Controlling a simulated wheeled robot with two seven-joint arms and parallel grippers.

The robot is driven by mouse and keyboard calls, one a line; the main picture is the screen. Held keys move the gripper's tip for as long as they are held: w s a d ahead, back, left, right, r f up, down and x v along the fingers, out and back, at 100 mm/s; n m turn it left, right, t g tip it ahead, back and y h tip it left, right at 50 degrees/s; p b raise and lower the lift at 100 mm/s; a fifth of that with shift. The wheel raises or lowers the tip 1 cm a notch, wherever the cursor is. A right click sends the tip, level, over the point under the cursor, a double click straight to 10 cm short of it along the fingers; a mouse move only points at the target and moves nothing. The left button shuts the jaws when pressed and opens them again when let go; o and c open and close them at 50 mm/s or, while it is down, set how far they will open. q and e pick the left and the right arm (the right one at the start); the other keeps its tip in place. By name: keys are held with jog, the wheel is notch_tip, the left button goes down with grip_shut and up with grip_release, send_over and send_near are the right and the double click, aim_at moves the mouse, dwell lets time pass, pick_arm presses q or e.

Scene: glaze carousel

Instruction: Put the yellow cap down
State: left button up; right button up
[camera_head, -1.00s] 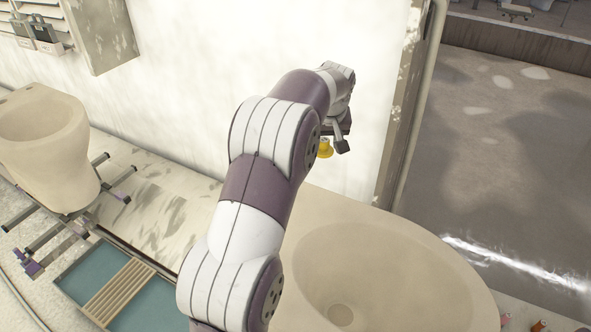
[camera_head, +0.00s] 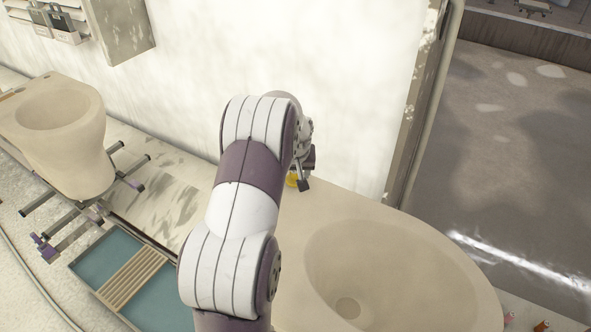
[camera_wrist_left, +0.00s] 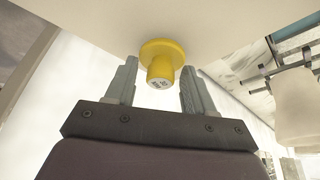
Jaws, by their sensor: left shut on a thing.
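The yellow cap (camera_head: 291,180) shows partly behind my left gripper (camera_head: 304,180), low by the back left edge of the beige basin (camera_head: 400,214). In the left wrist view the cap (camera_wrist_left: 163,50) has a wide round flange and a narrower stem with small dark print on its end. The stem is between the fingers of my left gripper (camera_wrist_left: 157,76), which is shut on the cap. The flange faces the beige surface (camera_wrist_left: 205,22); I cannot tell whether it touches. My right gripper is not in view.
A pale wall (camera_head: 290,55) rises close behind the gripper. A second beige basin (camera_head: 60,115) stands at the left among dark rail arms (camera_head: 130,178). A teal tray (camera_head: 110,257) with a slatted rack (camera_head: 132,280) lies front left. The beige rim around the gripper looks clear.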

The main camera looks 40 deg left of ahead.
pick_arm(q)
jog(key=shift+f, duration=0.25)
jog(key=o, duration=0.7)
jog(key=shift+s, duration=0.15)
jog(key=o, duration=0.3)
jog(key=shift+s+a+r, duration=0.1)
jog(key=shift+s+r, duration=0.05)
jog(key=shift+s, duration=0.05)
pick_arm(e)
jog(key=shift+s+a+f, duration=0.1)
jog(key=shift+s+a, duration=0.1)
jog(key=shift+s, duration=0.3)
pick_arm(q)
jog(key=shift+w, duration=0.1)
